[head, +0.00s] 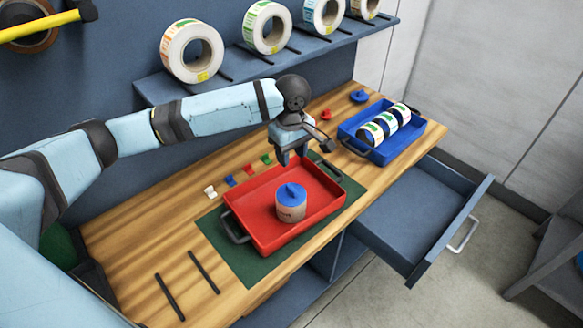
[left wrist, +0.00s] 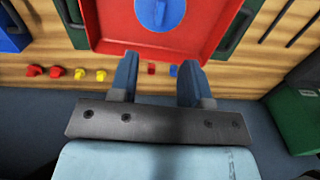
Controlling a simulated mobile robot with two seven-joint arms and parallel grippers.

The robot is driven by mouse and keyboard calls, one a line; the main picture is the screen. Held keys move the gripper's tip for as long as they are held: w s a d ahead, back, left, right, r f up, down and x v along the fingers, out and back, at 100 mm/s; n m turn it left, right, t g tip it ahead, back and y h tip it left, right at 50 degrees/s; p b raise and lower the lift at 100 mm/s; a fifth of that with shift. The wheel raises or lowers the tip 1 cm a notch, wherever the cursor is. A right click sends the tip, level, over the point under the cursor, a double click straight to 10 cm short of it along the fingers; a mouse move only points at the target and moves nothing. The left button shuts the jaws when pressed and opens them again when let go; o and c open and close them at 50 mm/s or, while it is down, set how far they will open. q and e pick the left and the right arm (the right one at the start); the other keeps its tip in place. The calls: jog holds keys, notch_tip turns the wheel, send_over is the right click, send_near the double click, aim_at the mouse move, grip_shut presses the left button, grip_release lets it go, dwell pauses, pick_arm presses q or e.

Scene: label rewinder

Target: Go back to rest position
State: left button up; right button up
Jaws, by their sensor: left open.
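My left gripper (head: 303,160) is above the back edge of the red tray (head: 262,190) in the head view. Its two fingers (left wrist: 160,75) stand apart with nothing between them in the left wrist view. The red tray lies on a dark green mat (head: 248,272) on the wooden bench. A pale brown container with a blue lid (head: 290,201) stands upright in the tray. The lid also shows at the top of the left wrist view (left wrist: 160,10). My right gripper is in neither view.
A blue tray (head: 415,133) with several label rolls sits at the bench's right end. A drawer (head: 410,215) stands open at the front right. A shelf (head: 300,45) with large label rolls runs along the back wall. Small coloured pieces (head: 249,169) line the bench behind the red tray.

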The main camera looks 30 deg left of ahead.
pick_arm(q)
jog(key=s+d+f+m+t+h+p, duration=0.1)
jog(key=s+d+f+m+t+h, duration=0.15)
jog(key=s+d+f+m, duration=0.35)
jog(key=s+d+f+m+t+h, duration=0.2)
jog(key=d+f+m+h, duration=0.1)
jog(key=d+f, duration=0.45)
jog(key=s+a+f+m+t+y, duration=0.1)
jog(key=s+a+f+m+t, duration=0.1)
jog(key=s, duration=0.6)
jog(key=s+a+f+m+t+y+p, duration=0.1)
jog(key=s+a+f+m+t, duration=0.2)
jog(key=s, duration=0.6)
jog(key=shift+a+f+m+t, duration=0.2)
jog(key=shift+f+m+t, duration=0.65)
jog(key=shift+m, duration=0.25)
jog(key=shift+w+f, duration=0.1)
